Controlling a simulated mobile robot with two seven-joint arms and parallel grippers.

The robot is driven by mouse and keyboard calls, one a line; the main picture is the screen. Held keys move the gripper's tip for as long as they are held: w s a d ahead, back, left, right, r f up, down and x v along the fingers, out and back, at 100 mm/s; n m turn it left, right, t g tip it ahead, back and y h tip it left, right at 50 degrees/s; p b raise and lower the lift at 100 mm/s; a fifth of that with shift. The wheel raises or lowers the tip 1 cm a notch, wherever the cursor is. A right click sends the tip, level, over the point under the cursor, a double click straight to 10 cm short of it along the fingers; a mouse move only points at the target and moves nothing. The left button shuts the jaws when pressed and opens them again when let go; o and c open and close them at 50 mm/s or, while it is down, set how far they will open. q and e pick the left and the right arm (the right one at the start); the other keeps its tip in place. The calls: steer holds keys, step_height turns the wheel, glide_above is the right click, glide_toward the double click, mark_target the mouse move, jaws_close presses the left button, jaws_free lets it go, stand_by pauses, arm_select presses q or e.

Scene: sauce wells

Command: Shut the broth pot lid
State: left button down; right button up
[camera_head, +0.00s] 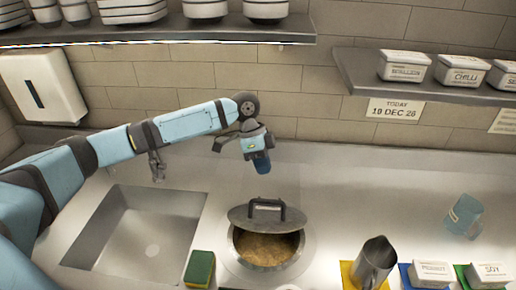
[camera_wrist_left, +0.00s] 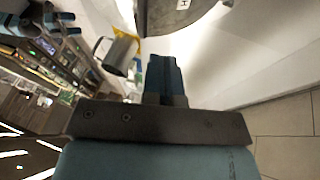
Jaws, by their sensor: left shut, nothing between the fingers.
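The broth pot (camera_head: 240,262) is set in the steel counter, and brown broth shows through its open front. Its grey lid (camera_head: 240,213) with a dark loop handle (camera_head: 283,206) is tilted up at the back, partly open. My left gripper (camera_head: 262,165) is above and behind the lid, apart from it, pointing down. Its blue fingers (camera_wrist_left: 163,75) are shut with nothing between them. A grey rounded edge (camera_wrist_left: 180,14) at the top of the left wrist view may be the lid or pot. My right gripper is not clearly seen.
A sink (camera_head: 135,235) lies left of the pot, with a green and yellow sponge (camera_head: 199,267) between. A metal pitcher (camera_head: 373,262), labelled tubs (camera_head: 432,275) and a tilted blue cup (camera_head: 463,215) are to the right. Shelves (camera_head: 440,93) overhang the back.

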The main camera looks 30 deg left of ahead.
mark_target(269, 201)
arm_select(q)
step_height(269, 201, down, 6)
steer(key=s+d+p, duration=0.1)
steer(key=s+d, duration=0.1)
steer(key=shift+s+r, duration=0.25)
steer(key=shift+s, duration=0.1)
arm_select(e)
steer(key=shift+w+r, duration=0.1)
steer(key=shift+r, duration=0.8)
arm_select(q)
steer(key=shift+d, duration=0.15)
